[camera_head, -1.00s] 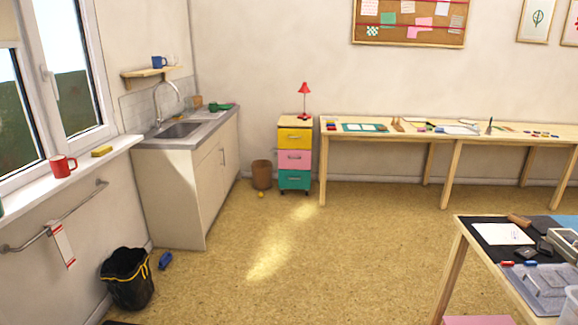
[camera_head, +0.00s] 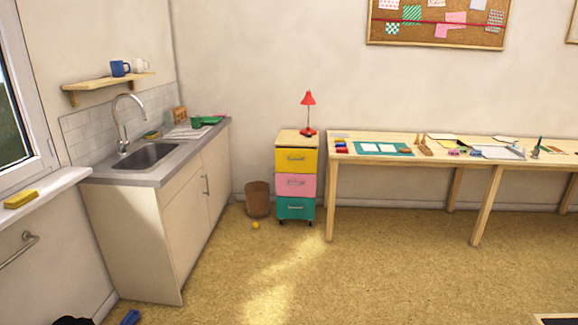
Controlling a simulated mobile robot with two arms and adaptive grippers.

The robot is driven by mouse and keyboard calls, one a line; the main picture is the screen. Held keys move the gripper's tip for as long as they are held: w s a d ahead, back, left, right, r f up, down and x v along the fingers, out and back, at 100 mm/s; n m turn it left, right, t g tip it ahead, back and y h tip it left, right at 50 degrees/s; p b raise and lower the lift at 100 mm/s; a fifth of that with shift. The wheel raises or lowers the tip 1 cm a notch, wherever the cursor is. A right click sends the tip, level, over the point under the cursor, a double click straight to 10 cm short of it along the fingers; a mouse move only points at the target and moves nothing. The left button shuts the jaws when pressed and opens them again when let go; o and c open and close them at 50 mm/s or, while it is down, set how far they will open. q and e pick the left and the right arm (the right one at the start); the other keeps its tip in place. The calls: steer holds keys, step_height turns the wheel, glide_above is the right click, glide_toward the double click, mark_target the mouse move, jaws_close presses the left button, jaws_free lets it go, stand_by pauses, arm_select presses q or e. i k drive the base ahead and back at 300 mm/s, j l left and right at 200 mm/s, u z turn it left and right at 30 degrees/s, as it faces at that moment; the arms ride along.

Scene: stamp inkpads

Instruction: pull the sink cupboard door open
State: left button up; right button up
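The sink cupboard (camera_head: 130,235) stands against the left wall under a grey worktop with a steel sink (camera_head: 148,156) and a tall tap. Its front faces right and is seen at a steep angle. A pale cupboard door (camera_head: 187,218) fills the nearer part of the front and looks shut. A slim upright handle (camera_head: 206,184) shows near the seam with the farther front panel (camera_head: 216,167), which also looks closed. Neither of my grippers is in view.
A waste bin (camera_head: 257,199) and a small yellow ball (camera_head: 255,226) are on the floor beyond the cupboard. A coloured drawer unit (camera_head: 296,184) and a long table (camera_head: 345,156) line the back wall. Open floor (camera_head: 350,280) lies right of the cupboard.

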mark_target(186, 219)
steer(key=i, duration=1.75)
steer(key=i+u, duration=0.15)
steer(key=i, duration=0.45)
steer(key=i+u, duration=0.1)
steer(key=i, duration=0.5)
steer(key=i+l+u, duration=0.15)
steer(key=i, duration=0.45)
